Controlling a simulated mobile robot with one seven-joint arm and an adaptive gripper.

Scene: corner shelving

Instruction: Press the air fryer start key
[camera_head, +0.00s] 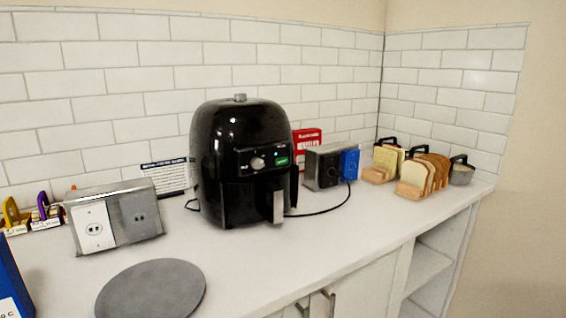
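A black air fryer (240,130) stands upright on the white counter, left of the middle of the view. Its front faces toward the lower right. The control panel has a round silver knob (257,163), a small lit cyan spot (276,154) and a green key with a pale mark (282,161) at its right. The lettering on the panel is too small to read. The drawer handle (278,206) points toward the front. Nothing covers the panel. My gripper does not show in this view.
A grey outlet box (137,215) stands left of the fryer. Another outlet box with a blue plug (349,164) and a black cord (325,209) is at its right. Bread racks (412,193) stand farther right. A grey round disc (150,291) lies in front. Counter right of the disc is clear.

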